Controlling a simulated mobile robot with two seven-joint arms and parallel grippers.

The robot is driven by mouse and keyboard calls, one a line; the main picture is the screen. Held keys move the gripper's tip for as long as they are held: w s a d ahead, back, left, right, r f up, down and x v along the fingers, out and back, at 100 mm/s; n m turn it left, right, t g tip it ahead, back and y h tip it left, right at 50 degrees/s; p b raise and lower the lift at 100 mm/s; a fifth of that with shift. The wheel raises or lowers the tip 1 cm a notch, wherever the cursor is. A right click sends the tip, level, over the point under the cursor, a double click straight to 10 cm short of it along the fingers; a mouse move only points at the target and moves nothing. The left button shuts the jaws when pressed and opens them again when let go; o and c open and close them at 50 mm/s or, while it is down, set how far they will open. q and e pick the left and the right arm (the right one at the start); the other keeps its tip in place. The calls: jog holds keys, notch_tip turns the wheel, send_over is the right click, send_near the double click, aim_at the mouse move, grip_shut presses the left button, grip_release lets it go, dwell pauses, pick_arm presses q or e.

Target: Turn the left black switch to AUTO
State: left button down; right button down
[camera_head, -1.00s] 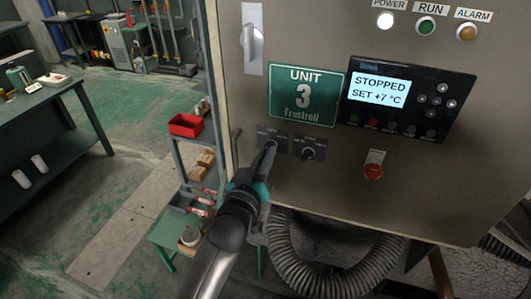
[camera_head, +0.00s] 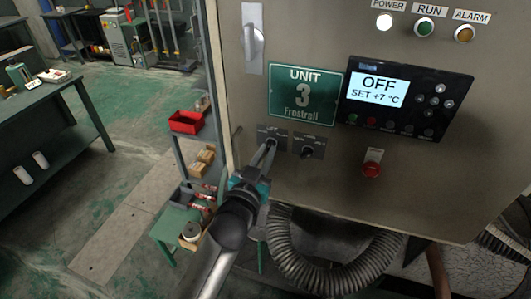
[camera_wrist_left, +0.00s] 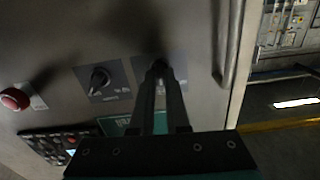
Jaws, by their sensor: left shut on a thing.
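The left black switch sits on a grey plate (camera_head: 267,132) on the cabinet front, below the green UNIT 3 sign (camera_head: 303,94). My left gripper (camera_head: 269,146) reaches up to it and is shut on its knob, which the fingers mostly hide. In the left wrist view the two fingertips (camera_wrist_left: 160,68) meet at the knob. The right black switch (camera_head: 307,150) is free, and it also shows in the left wrist view (camera_wrist_left: 99,80). The display (camera_head: 379,88) reads OFF, SET +7 °C. The switch's lettering is too small to read. My right gripper is not in view.
A red button (camera_head: 372,169) sits right of the switches. The POWER lamp (camera_head: 384,21) is lit white. A ribbed hose (camera_head: 300,265) hangs below the cabinet. A shelf with a red bin (camera_head: 186,122) stands to the left.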

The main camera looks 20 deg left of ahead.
pick_arm(q)
jog(key=m, duration=0.3)
jog(key=shift+m, duration=0.4)
jog(key=m, duration=0.2)
jog(key=shift+m+p, duration=0.35)
jog(key=shift+m, duration=0.05)
jog(key=c, duration=1.3)
grip_release()
jog(key=shift+m, duration=0.4)
jog(key=shift+c, duration=0.2)
jog(key=o, duration=0.4)
jog(key=shift+c, duration=0.2)
jog(key=shift+s, duration=0.15)
jog(key=s, duration=0.8)
jog(key=shift+s+a+p, duration=0.15)
jog(key=shift+s+p, duration=0.15)
jog(key=shift+s, duration=0.1)
